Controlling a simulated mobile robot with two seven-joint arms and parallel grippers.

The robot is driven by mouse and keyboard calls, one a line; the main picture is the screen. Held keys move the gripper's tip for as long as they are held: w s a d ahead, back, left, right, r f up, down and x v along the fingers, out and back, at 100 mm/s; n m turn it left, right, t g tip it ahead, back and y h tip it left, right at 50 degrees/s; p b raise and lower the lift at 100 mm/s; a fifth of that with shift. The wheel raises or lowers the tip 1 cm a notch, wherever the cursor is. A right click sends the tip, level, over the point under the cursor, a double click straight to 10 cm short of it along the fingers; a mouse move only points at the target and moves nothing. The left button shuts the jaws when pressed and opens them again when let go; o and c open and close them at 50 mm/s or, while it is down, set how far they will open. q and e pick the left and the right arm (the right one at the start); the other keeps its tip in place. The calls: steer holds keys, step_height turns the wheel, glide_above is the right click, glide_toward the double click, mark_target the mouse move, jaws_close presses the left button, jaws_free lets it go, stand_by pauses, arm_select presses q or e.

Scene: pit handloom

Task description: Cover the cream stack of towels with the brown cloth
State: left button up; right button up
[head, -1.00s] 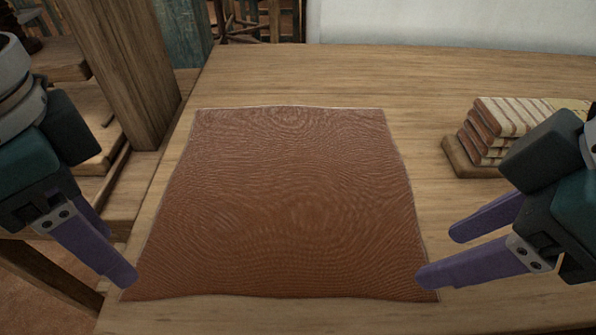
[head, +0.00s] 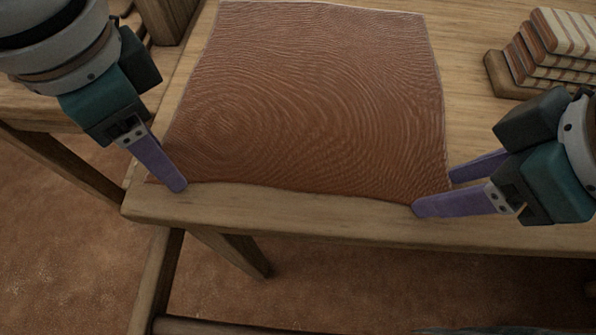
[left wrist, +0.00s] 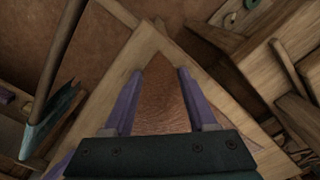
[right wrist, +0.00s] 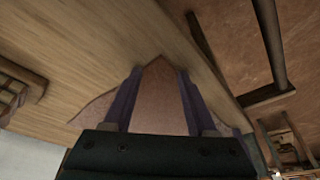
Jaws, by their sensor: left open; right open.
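The brown cloth (head: 310,100) lies spread flat on the wooden table, its near edge close to the table's front edge. My left gripper (head: 178,187) is open at its near left corner; that corner shows between the fingers in the left wrist view (left wrist: 160,98). My right gripper (head: 434,194) is open at its near right corner, which also lies between the fingers in the right wrist view (right wrist: 160,95). A stack of folded towels (head: 560,50), striped cream and brown, sits on a wooden board at the right, partly cut off by the frame.
The wooden table (head: 350,222) ends just in front of both grippers, with the brown floor (head: 340,285) below. A wooden post (head: 168,18) stands at the far left. Bare tabletop lies between the cloth and the towel stack.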

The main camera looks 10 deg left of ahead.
arm_select(q)
steer(key=shift+f, duration=0.1)
steer(key=shift+c, duration=0.4)
arm_select(e)
steer(key=shift+f, duration=0.1)
steer(key=shift+c, duration=0.4)
arm_select(q)
jaws_close()
arm_select(e)
jaws_close()
arm_select(q)
steer(key=shift+a, duration=0.1)
arm_select(e)
steer(key=shift+d, duration=0.1)
